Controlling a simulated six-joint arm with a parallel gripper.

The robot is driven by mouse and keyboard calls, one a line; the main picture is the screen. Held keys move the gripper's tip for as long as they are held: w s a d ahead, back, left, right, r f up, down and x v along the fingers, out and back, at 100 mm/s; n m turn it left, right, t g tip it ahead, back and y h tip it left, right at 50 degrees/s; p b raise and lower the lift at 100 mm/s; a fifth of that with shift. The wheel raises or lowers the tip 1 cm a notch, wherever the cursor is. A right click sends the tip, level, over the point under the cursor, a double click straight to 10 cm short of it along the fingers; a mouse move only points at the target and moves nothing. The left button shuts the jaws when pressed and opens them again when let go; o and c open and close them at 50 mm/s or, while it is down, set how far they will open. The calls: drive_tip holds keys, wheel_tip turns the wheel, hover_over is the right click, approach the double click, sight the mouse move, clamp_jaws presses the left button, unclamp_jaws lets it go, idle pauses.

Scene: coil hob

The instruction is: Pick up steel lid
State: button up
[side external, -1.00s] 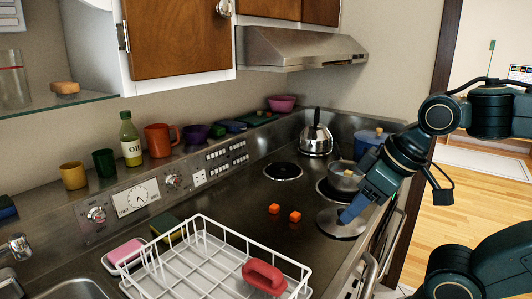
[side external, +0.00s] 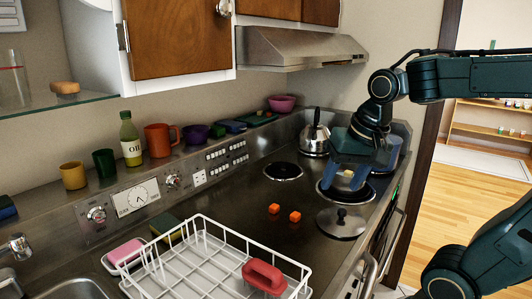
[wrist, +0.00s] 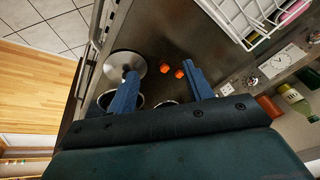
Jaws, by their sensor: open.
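The steel lid (side external: 342,224), a round disc with a dark knob on top, lies flat on the front right of the hob. It also shows in the wrist view (wrist: 118,64), left of centre, partly covered by one finger. My gripper (side external: 342,188) is open, its two blue fingers spread apart. It is above and behind the lid, over the rear right coil and pot area. In the wrist view the fingers (wrist: 160,74) show nothing gripped between them. The knob is partly hidden there by the left finger.
Two orange cubes (side external: 284,212) lie left of the lid. A kettle (side external: 316,138) and a blue pot (side external: 392,150) stand at the back. The pot behind my fingers is mostly hidden.

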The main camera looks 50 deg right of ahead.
drive_tip(key=w+d+f+m+g, duration=0.15)
drive_tip(key=w+d+m, duration=0.25)
drive_tip(key=d+m, duration=0.4)
drive_tip(key=m+g, duration=0.2)
drive_tip(key=m, duration=0.7)
hover_over(343, 210)
wheel_tip(343, 210, down, 3)
drive_tip(key=shift+a+f+y, duration=0.1)
drive_tip(key=shift+a+y, duration=0.3)
drive_tip(key=shift+a, duration=0.05)
drive_tip(key=shift+f, duration=0.1)
wheel_tip(343, 210, down, 8)
drive_tip(key=shift+r, duration=0.1)
drive_tip(key=shift+f, duration=0.3)
drive_tip(key=shift+d+f, duration=0.15)
drive_tip(key=shift+f, duration=1.15)
drive_tip(key=shift+d+f, duration=0.15)
drive_tip(key=shift+f, duration=1.15)
